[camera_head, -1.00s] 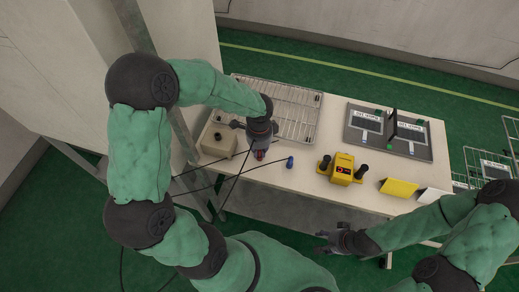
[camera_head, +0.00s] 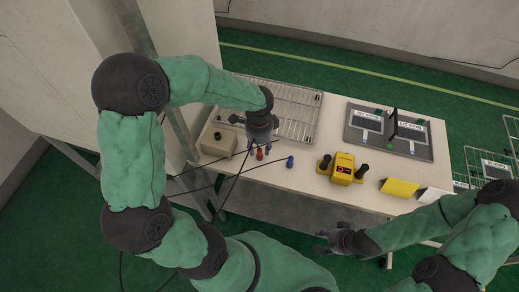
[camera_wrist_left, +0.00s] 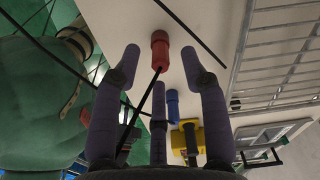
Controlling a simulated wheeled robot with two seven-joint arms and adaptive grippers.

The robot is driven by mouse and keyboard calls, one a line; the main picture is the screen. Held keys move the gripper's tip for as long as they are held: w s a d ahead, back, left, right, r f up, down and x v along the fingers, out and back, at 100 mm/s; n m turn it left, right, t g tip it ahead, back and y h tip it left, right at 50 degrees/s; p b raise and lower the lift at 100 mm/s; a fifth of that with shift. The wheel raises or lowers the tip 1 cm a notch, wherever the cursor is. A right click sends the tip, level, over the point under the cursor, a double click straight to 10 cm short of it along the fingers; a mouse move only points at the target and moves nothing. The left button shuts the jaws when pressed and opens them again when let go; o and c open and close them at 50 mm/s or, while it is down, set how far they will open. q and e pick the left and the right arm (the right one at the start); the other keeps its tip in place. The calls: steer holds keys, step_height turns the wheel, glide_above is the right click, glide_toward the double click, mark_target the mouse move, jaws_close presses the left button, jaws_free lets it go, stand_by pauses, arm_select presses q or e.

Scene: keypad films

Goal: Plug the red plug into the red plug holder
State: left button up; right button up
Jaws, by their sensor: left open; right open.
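The red plug (camera_head: 260,154) stands on the table near its front left, with a black cable running from it. In the left wrist view the red plug (camera_wrist_left: 160,52) lies between the spread fingertips, with gaps on both sides. My left gripper (camera_head: 257,147) is open and points down over it. Its fingers also show in the left wrist view (camera_wrist_left: 161,62). My right gripper (camera_head: 328,243) is open and empty, in front of the table. I cannot make out for certain which thing is the red plug holder.
A blue plug (camera_head: 290,162) stands right of the red one. A yellow box (camera_head: 343,169) with black knobs and a red patch is further right. A beige box (camera_head: 217,140) is at left, a wire rack (camera_head: 300,115) behind. Black cables cross the front left.

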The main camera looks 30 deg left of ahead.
mark_target(259, 150)
arm_select(q)
step_height(259, 150, up, 9)
stand_by(0.3)
stand_by(0.5)
